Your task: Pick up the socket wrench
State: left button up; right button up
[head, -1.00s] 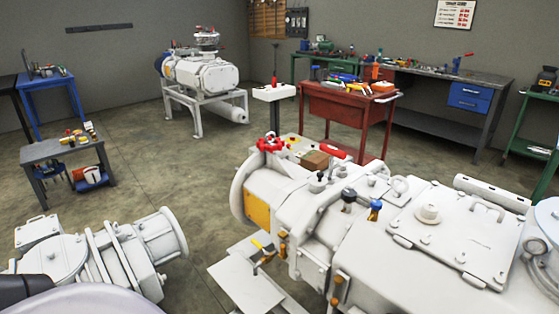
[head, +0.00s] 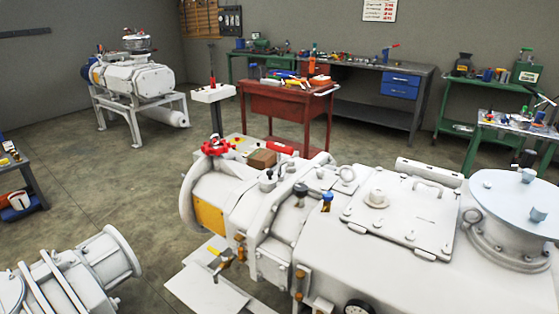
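I cannot make out a socket wrench for certain in the head view. Many small tools lie on the red tool cart (head: 290,105), on the back workbench (head: 375,65) and on the right-hand table (head: 520,124), all too small to name. Neither of my grippers is in the head view.
A large white vacuum machine (head: 330,255) fills the foreground, with a red handwheel (head: 215,146) on its left end. Another white machine (head: 135,80) stands at the back left. A green shelf cart (head: 490,88) is at the right. Open floor (head: 120,185) lies left of centre.

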aim_at(281, 148)
jog(key=i+j, duration=0.2)
jog(key=i+j+z, duration=0.1)
jog(key=j, duration=0.35)
jog(key=i+j, duration=0.25)
jog(key=i+j+z, duration=0.1)
jog(key=j, duration=0.3)
